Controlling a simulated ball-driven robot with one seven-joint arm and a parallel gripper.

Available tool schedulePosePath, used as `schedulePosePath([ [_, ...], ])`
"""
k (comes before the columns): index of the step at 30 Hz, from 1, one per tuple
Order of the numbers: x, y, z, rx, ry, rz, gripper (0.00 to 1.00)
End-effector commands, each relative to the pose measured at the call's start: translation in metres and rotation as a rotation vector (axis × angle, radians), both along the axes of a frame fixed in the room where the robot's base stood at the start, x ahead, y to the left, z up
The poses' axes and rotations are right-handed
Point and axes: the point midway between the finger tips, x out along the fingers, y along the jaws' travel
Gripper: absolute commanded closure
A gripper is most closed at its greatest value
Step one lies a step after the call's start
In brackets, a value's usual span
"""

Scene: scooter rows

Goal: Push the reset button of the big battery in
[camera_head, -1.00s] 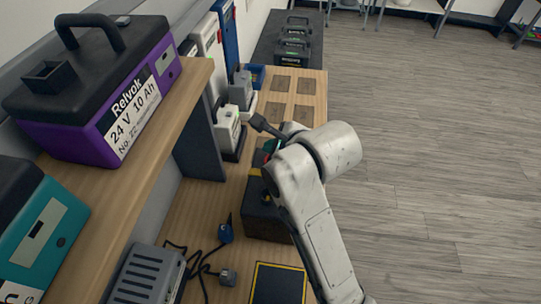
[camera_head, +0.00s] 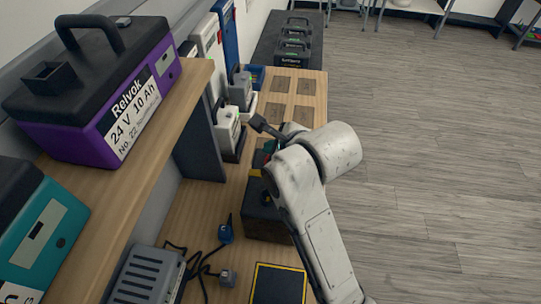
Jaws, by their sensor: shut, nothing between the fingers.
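A purple battery (camera_head: 95,125) with a black top and handle stands on the upper wooden shelf; its label reads Relvok 24 V 10 Ah. A teal battery (camera_head: 42,230) at the left edge is cut off by the frame and has a small dark round spot on its side. A dark box (camera_head: 262,218) with yellow marks stands on the bench, partly behind my arm. I cannot tell for sure which is the big battery, and no reset button is clearly visible. My gripper (camera_head: 257,122) appears as a dark shut tip beyond my white arm, above the bench and seemingly empty.
A grey charger (camera_head: 148,274) and a blue plug (camera_head: 226,233) with cables lie on the lower bench. A yellow-edged dark mat (camera_head: 278,284) is near the front. White and grey units (camera_head: 229,130) line the wall. The floor at right is clear.

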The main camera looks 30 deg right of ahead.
Motion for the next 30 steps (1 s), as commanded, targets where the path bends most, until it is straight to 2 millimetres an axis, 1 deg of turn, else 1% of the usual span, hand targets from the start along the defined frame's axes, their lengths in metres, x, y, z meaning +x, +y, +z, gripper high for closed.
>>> schedulePosePath([
  [17,0.0,-0.0001,-0.0003,0.0,0.0,0.0,1.0],
  [25,-0.0002,0.0,-0.0081,0.0,0.0,0.0,1.0],
  [30,-0.0001,0.0,-0.0082,0.0,0.0,0.0,1.0],
])
